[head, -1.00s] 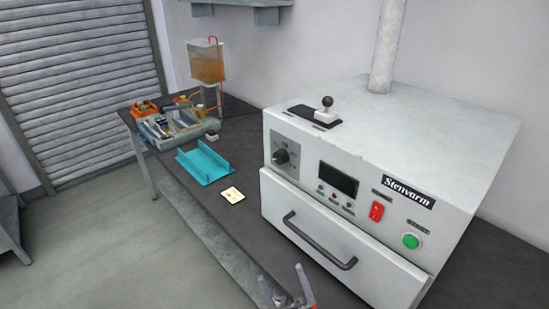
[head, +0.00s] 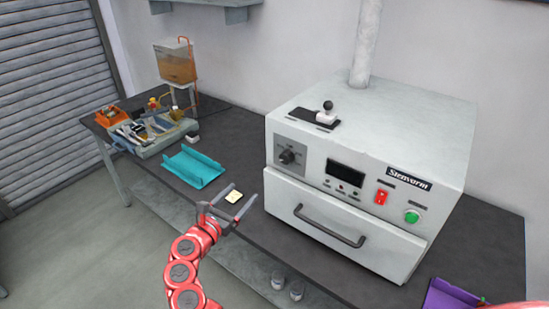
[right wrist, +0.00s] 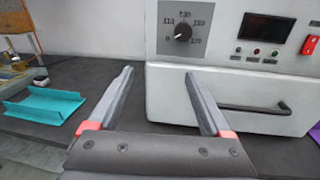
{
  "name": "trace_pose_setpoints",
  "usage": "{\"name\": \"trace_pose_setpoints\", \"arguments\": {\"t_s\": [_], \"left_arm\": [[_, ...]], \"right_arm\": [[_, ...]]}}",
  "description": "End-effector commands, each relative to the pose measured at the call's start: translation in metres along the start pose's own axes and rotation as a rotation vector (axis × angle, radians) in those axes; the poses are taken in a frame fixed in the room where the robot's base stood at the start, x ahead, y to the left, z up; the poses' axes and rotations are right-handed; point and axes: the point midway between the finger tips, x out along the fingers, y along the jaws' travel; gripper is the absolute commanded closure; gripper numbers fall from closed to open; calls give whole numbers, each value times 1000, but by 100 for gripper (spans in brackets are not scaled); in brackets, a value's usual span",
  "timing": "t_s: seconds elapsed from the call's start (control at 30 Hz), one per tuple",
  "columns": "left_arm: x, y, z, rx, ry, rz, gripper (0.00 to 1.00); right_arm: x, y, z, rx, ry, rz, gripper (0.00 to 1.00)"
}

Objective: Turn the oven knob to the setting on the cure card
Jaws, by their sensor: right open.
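The oven knob (head: 286,157) is a dark dial on a grey panel at the upper left of the white oven front (head: 318,200). In the right wrist view the knob (right wrist: 183,32) has numbers around it; its pointer seems to face left, near the 0, but it is small. My left gripper is not in view.
The oven's drawer handle (head: 330,226) sticks out below the panel. A red switch (head: 381,197) and a green button (head: 412,217) are further right. A teal tray (head: 195,167) and a parts tray lie on the bench at left. A purple object (head: 450,296) shows at lower right.

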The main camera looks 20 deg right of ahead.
Motion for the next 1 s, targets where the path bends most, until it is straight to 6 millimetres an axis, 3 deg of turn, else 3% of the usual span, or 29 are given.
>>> {"name": "trace_pose_setpoints", "arguments": {"t_s": [0.03,0.1,0.27,0.47,0.8,1.0], "left_arm": [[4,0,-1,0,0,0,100],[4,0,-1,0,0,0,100],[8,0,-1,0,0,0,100],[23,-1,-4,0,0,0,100],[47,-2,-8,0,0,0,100],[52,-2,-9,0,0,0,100]], "right_arm": [[-5,-7,15,-20,-12,-50,18],[-9,-17,25,-44,-22,-105,18],[-3,-25,32,-61,-28,-139,18],[35,-30,35,-61,-28,-138,18],[116,-40,37,-60,-26,-136,18],[147,-43,35,-57,-26,-132,18]]}}
